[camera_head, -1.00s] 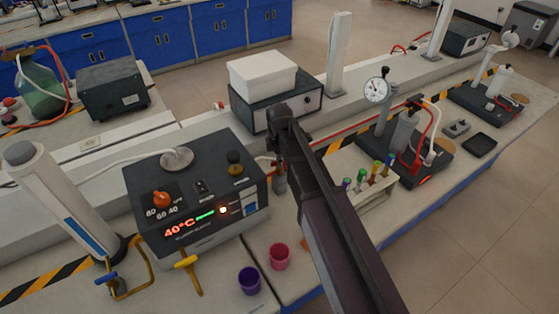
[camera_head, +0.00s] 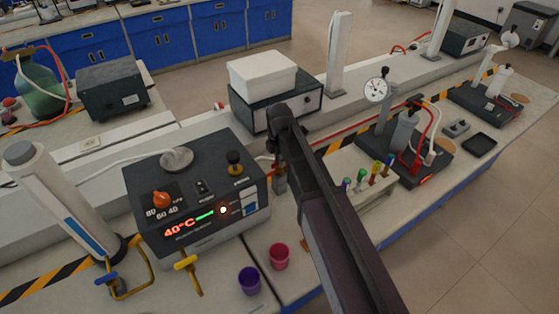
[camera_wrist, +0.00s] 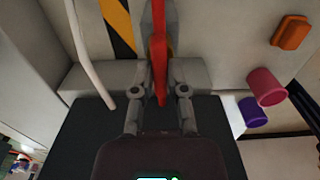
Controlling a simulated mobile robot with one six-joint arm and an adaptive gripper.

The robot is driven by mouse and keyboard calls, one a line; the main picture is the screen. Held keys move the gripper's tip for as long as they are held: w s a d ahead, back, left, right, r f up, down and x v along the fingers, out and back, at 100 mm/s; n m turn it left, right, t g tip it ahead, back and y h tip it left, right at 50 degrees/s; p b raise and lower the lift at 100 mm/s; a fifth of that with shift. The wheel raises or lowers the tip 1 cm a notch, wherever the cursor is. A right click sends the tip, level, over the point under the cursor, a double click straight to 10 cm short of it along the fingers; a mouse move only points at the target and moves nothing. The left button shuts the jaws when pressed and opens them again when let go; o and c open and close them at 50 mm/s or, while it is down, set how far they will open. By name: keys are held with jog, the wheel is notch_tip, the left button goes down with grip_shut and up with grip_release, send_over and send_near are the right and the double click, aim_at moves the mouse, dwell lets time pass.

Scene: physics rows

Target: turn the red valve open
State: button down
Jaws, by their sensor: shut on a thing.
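The red valve (camera_wrist: 160,68) shows in the wrist view as a red lever, with its end between my fingers. My gripper (camera_wrist: 160,92) is shut on this lever, with one grey finger on each side. A grey fitting lies behind the fingers. In the head view my gripper (camera_head: 278,168) is low behind the arm, just right of the black heater box. The valve is mostly hidden there by my arm, so its angle cannot be told from that view.
The black heater box (camera_head: 190,190) reads 40°C, close on the left. A purple cup (camera_head: 249,281) and a pink cup (camera_head: 279,257) stand in front. A vial rack (camera_head: 365,188) is right of my arm. A white box (camera_head: 262,73) on a dark unit stands behind.

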jog(key=shift+s, duration=0.1)
jog(key=c, duration=0.7)
grip_release()
jog(key=shift+o, duration=0.2)
jog(key=shift+m, duration=0.4)
